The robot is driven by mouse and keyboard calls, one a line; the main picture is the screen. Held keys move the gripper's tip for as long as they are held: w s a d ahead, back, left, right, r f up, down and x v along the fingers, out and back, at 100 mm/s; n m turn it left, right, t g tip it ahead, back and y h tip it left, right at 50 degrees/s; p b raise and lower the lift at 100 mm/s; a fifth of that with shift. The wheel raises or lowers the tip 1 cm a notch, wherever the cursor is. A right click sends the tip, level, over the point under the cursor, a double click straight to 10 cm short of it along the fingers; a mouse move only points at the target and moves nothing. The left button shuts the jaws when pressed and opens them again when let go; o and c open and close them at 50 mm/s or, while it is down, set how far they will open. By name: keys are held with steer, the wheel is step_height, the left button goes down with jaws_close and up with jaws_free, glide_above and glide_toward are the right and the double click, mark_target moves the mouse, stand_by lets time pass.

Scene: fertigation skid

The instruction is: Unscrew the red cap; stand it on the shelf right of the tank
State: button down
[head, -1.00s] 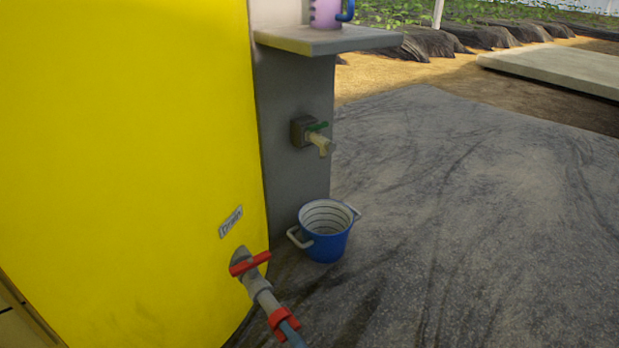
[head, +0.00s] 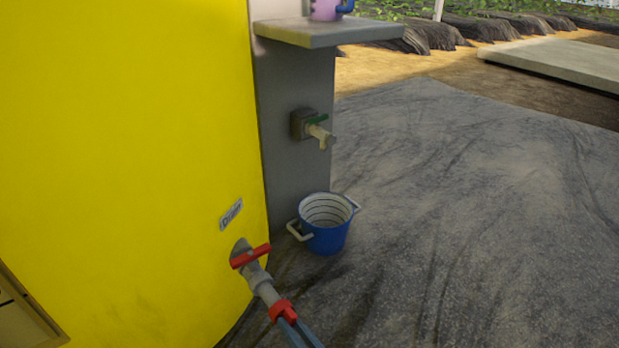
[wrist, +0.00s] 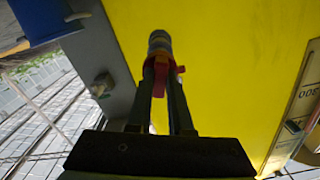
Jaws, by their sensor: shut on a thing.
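The red cap (head: 283,311) sits at the free end of the grey drain pipe (head: 268,293), low on the yellow tank (head: 130,150). My gripper (head: 293,323) is shut on the cap, coming from the lower right. In the wrist view my two fingers (wrist: 163,76) flank red and grey parts of the fitting, and the fingers partly hide the cap. I cannot tell how far the cap is unscrewed. The grey shelf (head: 320,38) stands right of the tank.
A red valve handle (head: 251,257) is just above the cap. A purple mug (head: 324,9) stands on the shelf. Below are a tap (head: 318,132) with a green lever and a blue bucket (head: 326,237) on the floor. The shelf's right part is clear.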

steer(key=n, duration=0.4)
steer(key=shift+s+d, duration=0.1)
steer(key=v, duration=0.6)
steer(key=shift+s+d, duration=0.2)
steer(key=shift+s, duration=0.1)
stand_by(0.7)
